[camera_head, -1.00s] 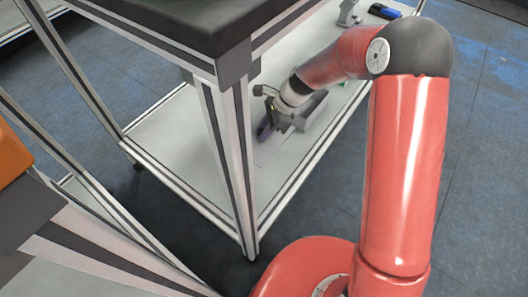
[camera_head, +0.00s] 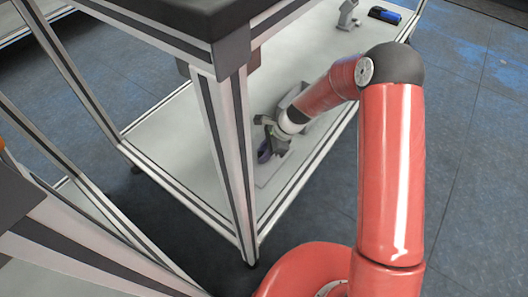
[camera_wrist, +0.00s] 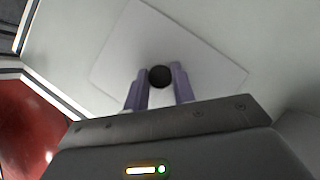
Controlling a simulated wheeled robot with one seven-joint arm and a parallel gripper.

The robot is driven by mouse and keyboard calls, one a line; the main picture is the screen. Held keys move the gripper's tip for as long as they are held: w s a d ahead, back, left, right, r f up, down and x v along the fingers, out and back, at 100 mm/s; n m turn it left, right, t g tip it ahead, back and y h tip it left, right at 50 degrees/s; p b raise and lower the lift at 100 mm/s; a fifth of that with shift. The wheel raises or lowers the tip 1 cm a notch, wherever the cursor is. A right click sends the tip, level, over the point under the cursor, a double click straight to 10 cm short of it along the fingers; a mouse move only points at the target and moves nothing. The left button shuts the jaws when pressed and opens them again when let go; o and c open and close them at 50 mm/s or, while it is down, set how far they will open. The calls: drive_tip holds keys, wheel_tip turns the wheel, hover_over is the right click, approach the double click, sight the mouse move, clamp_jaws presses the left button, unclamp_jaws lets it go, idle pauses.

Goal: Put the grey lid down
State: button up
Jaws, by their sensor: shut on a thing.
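My gripper (camera_head: 264,156) is low over the lower shelf of the white-framed table in the head view. In the wrist view my gripper (camera_wrist: 158,90) has its two purple fingers on either side of a round black knob (camera_wrist: 160,76), shut on it. The knob stands over the flat, pale grey square lid (camera_wrist: 190,45). The lid (camera_head: 272,173) also shows in the head view as a thin plate under the gripper, partly hidden by it. It is flat, at or very close to the shelf; I cannot tell whether it touches.
The shelf (camera_head: 172,128) is bare to the left of the gripper. A grey box (camera_head: 289,97) is partly hidden behind my arm. A grey stand (camera_head: 348,14) and a blue-black device (camera_head: 384,15) are at the far end. A table post (camera_head: 228,150) stands close in front.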

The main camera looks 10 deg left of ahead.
drive_tip(key=shift+f, duration=0.15)
drive_tip(key=o, duration=1)
